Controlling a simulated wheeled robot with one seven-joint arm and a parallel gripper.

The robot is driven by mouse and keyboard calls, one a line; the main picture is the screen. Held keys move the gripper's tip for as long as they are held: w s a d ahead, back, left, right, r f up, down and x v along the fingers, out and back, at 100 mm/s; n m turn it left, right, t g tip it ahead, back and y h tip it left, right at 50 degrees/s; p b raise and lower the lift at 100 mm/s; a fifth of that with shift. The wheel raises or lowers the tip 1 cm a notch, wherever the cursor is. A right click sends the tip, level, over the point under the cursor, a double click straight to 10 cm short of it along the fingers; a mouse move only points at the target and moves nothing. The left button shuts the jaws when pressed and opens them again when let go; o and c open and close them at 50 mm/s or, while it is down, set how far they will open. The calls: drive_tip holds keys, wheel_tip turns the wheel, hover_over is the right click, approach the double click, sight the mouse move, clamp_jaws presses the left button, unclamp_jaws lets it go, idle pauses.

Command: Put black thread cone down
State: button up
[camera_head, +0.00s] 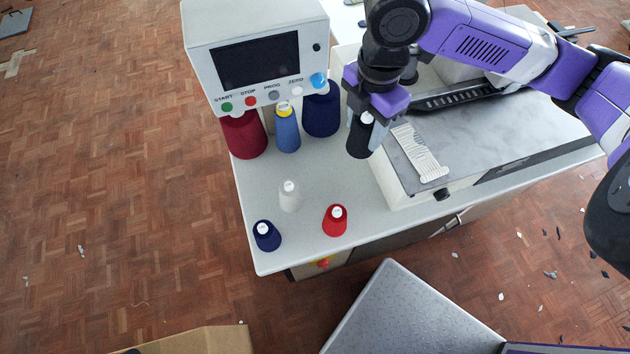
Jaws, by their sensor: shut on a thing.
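My gripper (366,122) points down over the table, left of the sewing machine bed. It is shut on the black thread cone (358,142), whose pale top shows between the fingers. The cone is upright. I cannot tell whether its base touches the table (330,180) or hangs just above it. Part of the cone is hidden by the fingers.
A white control box (200,55) overhangs a dark red cone (244,138), a blue cone (287,132) and a large navy cone (321,115). A white cone (289,198), a small navy cone (266,237) and a red cone (335,220) stand in front. The machine bed (420,178) is at right.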

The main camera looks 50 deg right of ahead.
drive_tip(key=shift+s+d+r+n, duration=0.2)
drive_tip(key=shift+s+n, duration=0.1)
drive_tip(key=shift+s, duration=0.1)
drive_tip(key=shift+s+f, duration=0.1)
drive_tip(key=shift+f, duration=0.1)
wheel_tip(320, 180, down, 20)
drive_tip(key=shift+r+p, duration=0.25)
drive_tip(key=shift+p, duration=0.4)
drive_tip(key=shift+f, duration=0.2)
drive_tip(key=o, duration=1.5)
drive_tip(key=shift+r, duration=0.1)
